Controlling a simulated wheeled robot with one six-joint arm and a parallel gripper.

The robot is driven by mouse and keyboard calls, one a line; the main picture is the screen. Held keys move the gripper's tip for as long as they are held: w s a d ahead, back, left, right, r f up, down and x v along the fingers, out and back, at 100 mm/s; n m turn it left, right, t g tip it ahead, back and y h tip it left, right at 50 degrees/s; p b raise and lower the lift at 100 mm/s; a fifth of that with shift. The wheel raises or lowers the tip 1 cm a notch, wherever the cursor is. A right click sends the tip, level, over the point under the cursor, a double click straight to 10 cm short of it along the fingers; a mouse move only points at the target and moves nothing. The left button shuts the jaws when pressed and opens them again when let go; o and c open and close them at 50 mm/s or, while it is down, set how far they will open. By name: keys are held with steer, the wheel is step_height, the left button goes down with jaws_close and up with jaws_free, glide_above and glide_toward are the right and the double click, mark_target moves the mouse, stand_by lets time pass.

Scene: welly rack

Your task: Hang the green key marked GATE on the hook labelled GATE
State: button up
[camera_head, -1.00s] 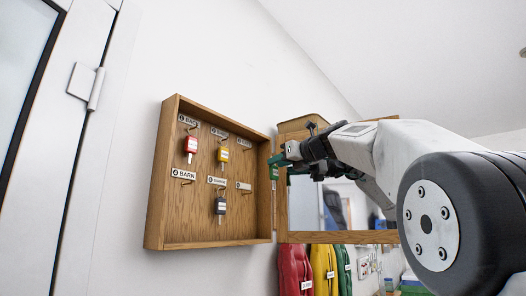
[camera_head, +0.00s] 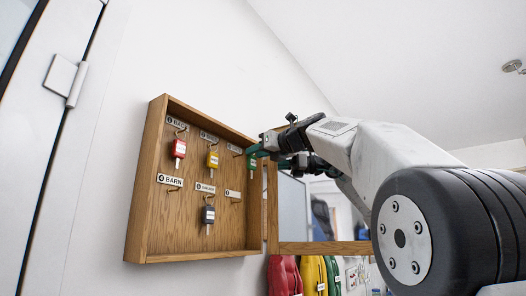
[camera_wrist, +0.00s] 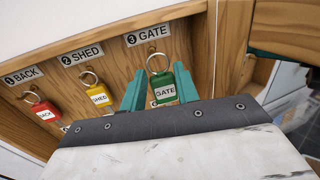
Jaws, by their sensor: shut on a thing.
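The green key (camera_wrist: 165,92) has a white tag reading GATE and a metal ring at its top. My gripper (camera_wrist: 158,78) is shut on it, with a green finger on each side of the tag. The label "3 GATE" (camera_wrist: 147,35) is on the cabinet's back board, just above the key's ring. The hook under this label is not clearly seen, and I cannot tell whether the ring is around it. In the head view, my gripper (camera_head: 262,148) is at the cabinet's upper right, with the green key (camera_head: 251,163) hanging upright below the fingers.
The open wooden key cabinet (camera_head: 148,190) has a red key (camera_head: 179,149), a yellow key (camera_head: 213,160) and a dark key (camera_head: 208,214) on hooks. The BARN hook (camera_head: 173,190) is bare. The cabinet's glazed door (camera_head: 320,248) stands open at the right, close to my arm.

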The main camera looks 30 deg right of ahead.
mark_target(248, 157)
steer(key=shift+w+a+f, duration=0.2)
steer(key=shift+w+a, duration=0.15)
steer(key=shift+w, duration=0.45)
steer(key=shift+w+a+f, duration=0.15)
steer(key=shift+w+a, duration=0.15)
steer(key=shift+w, duration=0.5)
steer(key=shift+w+a+f, duration=0.2)
steer(key=shift+w+a, duration=0.15)
steer(key=shift+w, duration=0.45)
steer(key=o, duration=1)
steer(key=shift+o, duration=0.2)
steer(key=v, duration=0.7)
steer(key=shift+s, duration=0.4)
